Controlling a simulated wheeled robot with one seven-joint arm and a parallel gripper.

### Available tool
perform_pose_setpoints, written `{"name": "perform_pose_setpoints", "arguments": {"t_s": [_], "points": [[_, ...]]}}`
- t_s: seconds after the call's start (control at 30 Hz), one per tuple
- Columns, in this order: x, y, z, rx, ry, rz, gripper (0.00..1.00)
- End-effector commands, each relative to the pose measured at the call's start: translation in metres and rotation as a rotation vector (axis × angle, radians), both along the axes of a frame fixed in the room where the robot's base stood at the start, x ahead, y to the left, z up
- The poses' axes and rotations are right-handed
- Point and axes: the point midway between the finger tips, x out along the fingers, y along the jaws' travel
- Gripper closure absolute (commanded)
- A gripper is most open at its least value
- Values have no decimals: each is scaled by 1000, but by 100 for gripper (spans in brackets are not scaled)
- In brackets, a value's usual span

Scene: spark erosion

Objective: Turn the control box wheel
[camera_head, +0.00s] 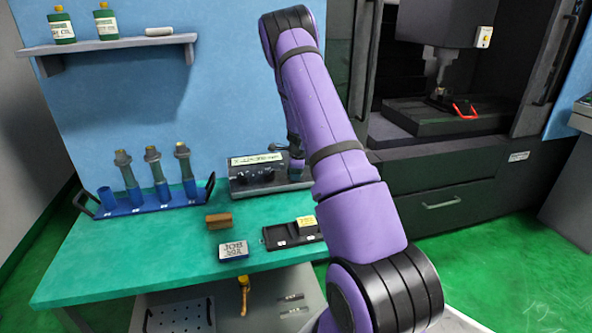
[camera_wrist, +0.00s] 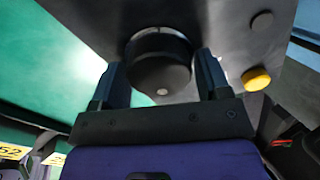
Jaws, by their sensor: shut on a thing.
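The control box (camera_head: 268,187) is a dark grey box with a pale label strip, standing at the back of the green bench in the head view. Its grey face (camera_wrist: 225,30) fills the upper part of the wrist view. The wheel (camera_wrist: 158,62) is a black round knob with a small pale dot. My gripper (camera_wrist: 162,82) has one finger on each side of the wheel and is shut on it. In the head view my purple arm reaches over the box's right side and hides part of it; the grip itself cannot be made out there.
A yellow button (camera_wrist: 256,79) sits right of the wheel. On the bench (camera_head: 165,240) are a blue tool rack (camera_head: 150,203), a brown block (camera_head: 219,221), a labelled block (camera_head: 233,251) and a black tray (camera_head: 280,238). A dark machine (camera_head: 440,170) stands right.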

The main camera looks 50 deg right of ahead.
Motion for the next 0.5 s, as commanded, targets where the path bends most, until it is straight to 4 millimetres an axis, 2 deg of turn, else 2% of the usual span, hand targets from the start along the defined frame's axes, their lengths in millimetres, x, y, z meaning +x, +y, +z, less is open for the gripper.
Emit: {"name": "perform_pose_setpoints", "arguments": {"t_s": [0.47, 0.5], "points": [[0, 1, 0, 5, -4, -13, 54], [0, 0, 0, 5, -4, -13, 25]]}}
